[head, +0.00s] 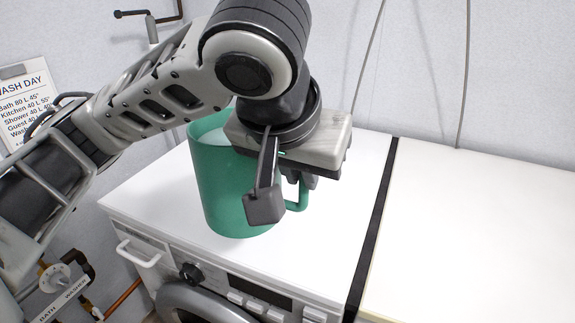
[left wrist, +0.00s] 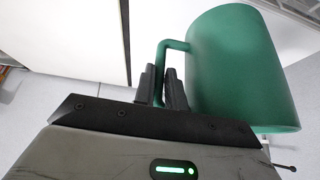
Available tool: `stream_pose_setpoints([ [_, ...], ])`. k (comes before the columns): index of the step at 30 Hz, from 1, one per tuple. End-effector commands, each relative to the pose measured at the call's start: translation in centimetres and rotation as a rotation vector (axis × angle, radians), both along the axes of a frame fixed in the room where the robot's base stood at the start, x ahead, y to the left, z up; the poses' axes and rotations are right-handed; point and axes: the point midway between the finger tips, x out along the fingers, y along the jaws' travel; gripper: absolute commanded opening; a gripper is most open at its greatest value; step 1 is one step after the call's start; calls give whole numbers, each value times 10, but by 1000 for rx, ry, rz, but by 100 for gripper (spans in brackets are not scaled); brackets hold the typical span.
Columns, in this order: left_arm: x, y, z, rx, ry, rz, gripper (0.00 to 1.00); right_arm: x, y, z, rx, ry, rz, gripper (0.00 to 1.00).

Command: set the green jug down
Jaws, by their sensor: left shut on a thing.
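The green jug (head: 225,190) is upright over the white top of the washing machine (head: 335,235), near its front edge. Whether its base touches the top or hangs just above it, I cannot tell. A pale surface shows inside its mouth. My left gripper (head: 301,180) is at the jug's right side, shut on the handle. In the left wrist view the two dark fingers (left wrist: 163,87) close around the handle, and the jug (left wrist: 240,68) fills the right side. My right gripper is not in view.
A dark strip (head: 372,230) separates the washer top from a pale worktop (head: 475,230) on the right, which is bare. The washer top right of the jug is clear. A wash-day notice (head: 28,100) and pipes are on the wall at left.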

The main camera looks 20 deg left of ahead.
Motion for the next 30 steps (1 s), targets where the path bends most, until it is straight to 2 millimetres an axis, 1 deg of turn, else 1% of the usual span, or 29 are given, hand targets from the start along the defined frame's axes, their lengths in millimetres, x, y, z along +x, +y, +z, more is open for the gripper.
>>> stream_pose_setpoints([
  [1,9,3,-6,1,1,5,0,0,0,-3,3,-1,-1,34],
  [9,63,12,-31,-3,-2,4,0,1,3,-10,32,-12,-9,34],
  [11,75,14,-37,-3,-1,4,0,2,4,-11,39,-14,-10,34],
  [12,80,15,-45,-2,-1,3,0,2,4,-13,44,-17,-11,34],
  [15,93,18,-59,-1,-2,3,0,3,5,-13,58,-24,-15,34],
  [16,97,19,-61,2,-3,2,0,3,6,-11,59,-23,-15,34],
  [21,111,22,-75,3,-7,2,0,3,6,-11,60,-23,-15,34],
  [26,116,23,-82,2,-8,1,0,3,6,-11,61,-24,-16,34],
  [30,124,25,-96,3,-6,2,0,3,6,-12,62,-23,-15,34],
])
